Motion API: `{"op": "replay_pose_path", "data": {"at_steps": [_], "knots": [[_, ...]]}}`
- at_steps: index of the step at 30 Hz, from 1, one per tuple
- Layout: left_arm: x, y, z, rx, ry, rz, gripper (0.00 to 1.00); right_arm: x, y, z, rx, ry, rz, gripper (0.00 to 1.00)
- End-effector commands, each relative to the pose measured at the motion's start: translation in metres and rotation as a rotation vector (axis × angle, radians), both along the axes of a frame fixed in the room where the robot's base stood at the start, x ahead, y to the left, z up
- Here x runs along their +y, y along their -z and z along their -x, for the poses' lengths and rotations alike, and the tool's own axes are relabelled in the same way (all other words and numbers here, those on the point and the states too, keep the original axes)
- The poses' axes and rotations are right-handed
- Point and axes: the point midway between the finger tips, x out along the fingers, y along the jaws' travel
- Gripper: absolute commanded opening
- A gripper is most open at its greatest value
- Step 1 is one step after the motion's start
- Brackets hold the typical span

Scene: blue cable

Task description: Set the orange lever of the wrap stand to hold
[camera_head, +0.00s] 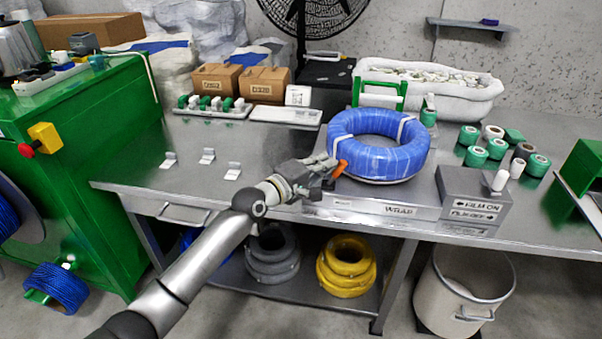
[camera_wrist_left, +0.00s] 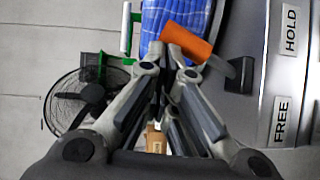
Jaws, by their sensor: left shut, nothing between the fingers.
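The wrap stand (camera_head: 350,200) is a low grey metal base with a WRAP label on the workbench. A wrapped blue cable coil (camera_head: 372,148) lies on it. The orange lever (camera_head: 340,169) sticks up at the stand's left end. In the left wrist view the orange lever (camera_wrist_left: 188,43) lies at the fingertips, with a dark mount to its right. The HOLD label (camera_wrist_left: 290,30) and FREE label (camera_wrist_left: 281,121) are further right. My left gripper (camera_head: 327,167) is shut and empty, right beside the lever; I cannot tell whether they touch. My right gripper is not in view.
A grey switch box (camera_head: 473,194) labelled FILM ON stands right of the stand. Tape rolls (camera_head: 497,149) lie behind it. Small white brackets (camera_head: 207,156) are on the left of the bench. A green cabinet (camera_head: 75,160) stands at far left. Bench space left of my gripper is mostly clear.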

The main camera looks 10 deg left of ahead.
Motion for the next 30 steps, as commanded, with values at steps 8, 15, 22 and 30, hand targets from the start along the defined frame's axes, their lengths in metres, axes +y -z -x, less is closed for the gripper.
{"op": "replay_pose_path", "data": {"at_steps": [8, 15, 22, 30], "knots": [[0.008, 0.0, 0.01, 0.0, -0.001, 0.0, 0.0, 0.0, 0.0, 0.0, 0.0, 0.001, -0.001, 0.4], [0.032, -0.001, 0.047, 0.002, -0.001, -0.001, 0.0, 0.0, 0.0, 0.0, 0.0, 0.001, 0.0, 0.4], [0.056, -0.004, 0.083, 0.0, -0.001, -0.003, 0.0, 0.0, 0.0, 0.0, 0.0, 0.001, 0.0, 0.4], [0.066, -0.005, 0.1, 0.001, 0.0, 0.001, 0.0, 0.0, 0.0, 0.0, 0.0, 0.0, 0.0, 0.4]]}}
